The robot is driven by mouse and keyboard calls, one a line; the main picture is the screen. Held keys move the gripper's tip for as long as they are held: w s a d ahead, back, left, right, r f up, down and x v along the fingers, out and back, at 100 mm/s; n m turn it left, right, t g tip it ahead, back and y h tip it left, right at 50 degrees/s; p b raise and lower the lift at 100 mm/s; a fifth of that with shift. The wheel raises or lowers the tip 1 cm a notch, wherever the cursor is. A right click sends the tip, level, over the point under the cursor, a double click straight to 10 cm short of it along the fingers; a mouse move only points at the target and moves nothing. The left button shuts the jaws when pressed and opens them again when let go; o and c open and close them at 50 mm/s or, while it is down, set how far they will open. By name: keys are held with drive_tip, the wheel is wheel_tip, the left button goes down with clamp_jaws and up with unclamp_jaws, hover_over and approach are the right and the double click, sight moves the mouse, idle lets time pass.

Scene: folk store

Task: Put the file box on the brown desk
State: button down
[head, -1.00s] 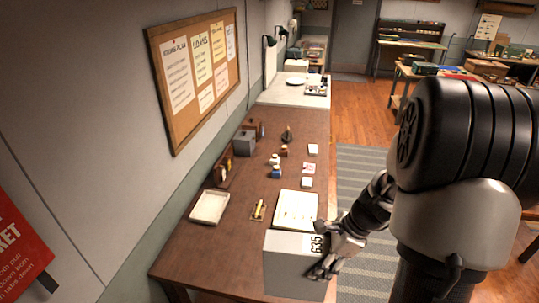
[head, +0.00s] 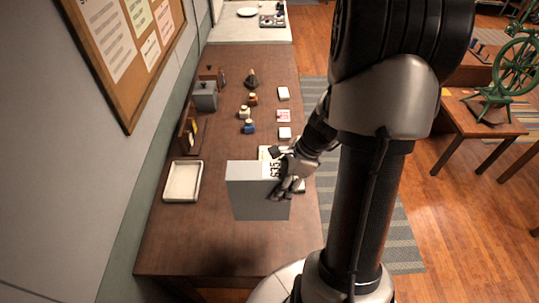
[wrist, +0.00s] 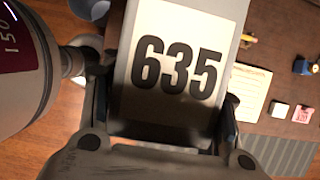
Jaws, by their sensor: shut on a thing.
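The file box (head: 257,196) is a grey upright box with a white label reading 635. My gripper (head: 287,184) is shut on its right, labelled end. In the wrist view the labelled face of the file box (wrist: 176,75) sits between my two fingers (wrist: 165,112). The brown desk (head: 180,240) runs along the wall at the left. The box is over the desk's near part and hides some of a paper sheet. I cannot tell whether its bottom touches the desk.
A white tray (head: 183,182) lies left of the box. The desk's near left part is bare. A spinning wheel (head: 505,75) stands on a table at the right.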

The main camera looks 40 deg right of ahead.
sight(280, 212)
wheel_tip(280, 212, down, 17)
drive_tip(key=b, duration=0.4)
drive_tip(key=shift+r+b, duration=0.15)
drive_tip(key=shift+b, duration=0.15)
drive_tip(key=c, duration=0.6)
unclamp_jaws()
